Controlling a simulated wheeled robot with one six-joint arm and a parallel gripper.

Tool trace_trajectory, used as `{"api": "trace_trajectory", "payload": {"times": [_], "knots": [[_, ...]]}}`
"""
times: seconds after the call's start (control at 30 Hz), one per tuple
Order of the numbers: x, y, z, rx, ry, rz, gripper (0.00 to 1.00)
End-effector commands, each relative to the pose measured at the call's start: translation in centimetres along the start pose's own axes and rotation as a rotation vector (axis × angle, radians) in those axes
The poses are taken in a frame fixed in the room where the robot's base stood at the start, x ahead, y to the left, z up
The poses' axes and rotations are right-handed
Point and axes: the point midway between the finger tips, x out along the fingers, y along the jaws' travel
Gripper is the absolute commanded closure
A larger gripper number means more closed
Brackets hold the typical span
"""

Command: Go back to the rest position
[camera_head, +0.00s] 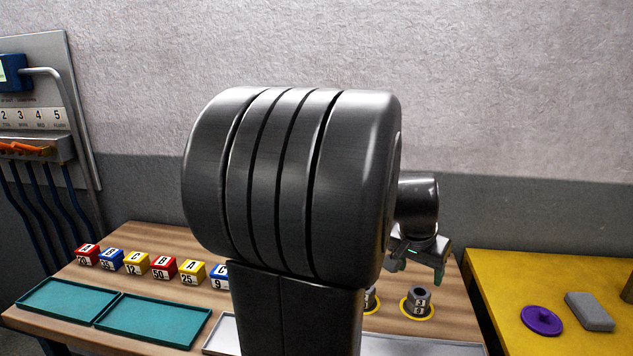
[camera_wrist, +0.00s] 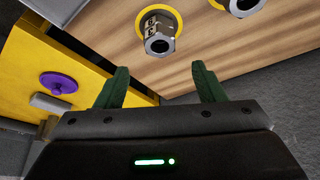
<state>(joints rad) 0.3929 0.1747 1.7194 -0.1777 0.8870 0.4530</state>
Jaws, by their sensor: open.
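My gripper (camera_head: 418,262) is in the air above the right part of the wooden table (camera_head: 447,317). In the wrist view its two green fingers (camera_wrist: 164,88) stand wide apart with nothing between them. A grey metal nut-like part (camera_head: 419,300) sits in a yellow ring on the table below my gripper. It also shows in the wrist view (camera_wrist: 159,36), apart from the fingers. A second grey part (camera_head: 369,298) is mostly hidden behind my arm; it shows at the top edge of the wrist view (camera_wrist: 243,6).
Several numbered red, blue and yellow blocks (camera_head: 163,267) stand in a row, left. Two teal trays (camera_head: 152,320) lie before them. A yellow table (camera_head: 500,280) at right holds a purple knobbed disc (camera_head: 541,320) and a grey block (camera_head: 590,311). A wall panel (camera_head: 70,70) stands at left.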

Motion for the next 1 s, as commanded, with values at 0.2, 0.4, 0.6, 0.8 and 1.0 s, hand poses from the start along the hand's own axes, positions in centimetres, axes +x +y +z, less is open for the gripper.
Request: {"api": "trace_trajectory", "payload": {"times": [0.2, 0.4, 0.6, 0.8, 1.0], "knots": [[4.7, 0.1, 0.1, 0.0, -0.005, 0.003, 0.37], [8.4, 0.0, 0.2, 0.001, -0.003, 0.001, 0.37], [5.9, 0.0, -0.9, 0.001, 0.004, -0.001, 0.37], [5.0, 0.0, -1.2, 0.001, 0.001, 0.0, 0.37], [4.9, 0.0, -1.2, 0.001, 0.001, 0.0, 0.37]]}}
